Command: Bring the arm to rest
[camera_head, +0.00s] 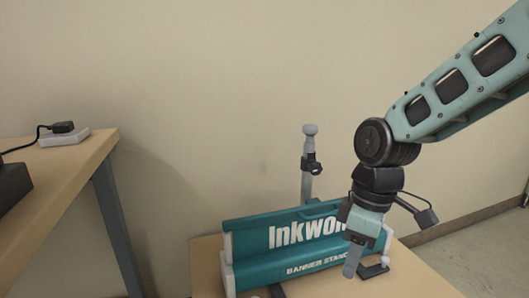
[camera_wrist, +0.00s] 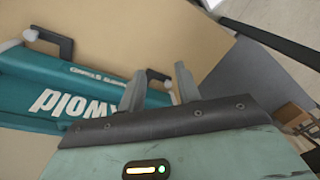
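My arm reaches in from the upper right of the head view and bends down at the wrist. My gripper (camera_head: 352,266) points downward in front of the right part of the teal banner stand (camera_head: 285,252), covering some of its lettering. Whether a finger touches the stand cannot be told.
The stand rests on a low wooden table (camera_head: 415,275). A grey post with a knob (camera_head: 309,150) rises behind it. A wooden desk (camera_head: 75,165) at the left holds a white box (camera_head: 64,138) with a black plug and cable. A beige wall stands behind; floor is open at the right.

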